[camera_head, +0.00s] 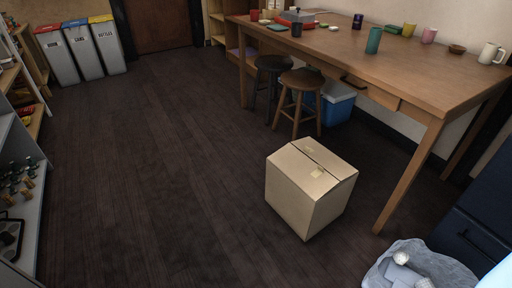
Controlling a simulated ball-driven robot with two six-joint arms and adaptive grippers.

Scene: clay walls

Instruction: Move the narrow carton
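A closed cardboard carton (300,193) sits on the dark wooden floor, right of the middle of the camera_head view. Its top flaps meet along a dark seam, with small pale tape or label patches on top. It is the only large carton in view, and its shape looks boxy rather than clearly narrow. Neither of my grippers shows in this view, and nothing is seen touching the carton.
A long wooden table (440,75) with cups stands right of the carton; its near leg is close by. Two stools (300,82) and a blue bin (338,104) are behind. A bagged bin (412,262) is front right. Shelves (30,205) line the left. The floor (150,180) left is clear.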

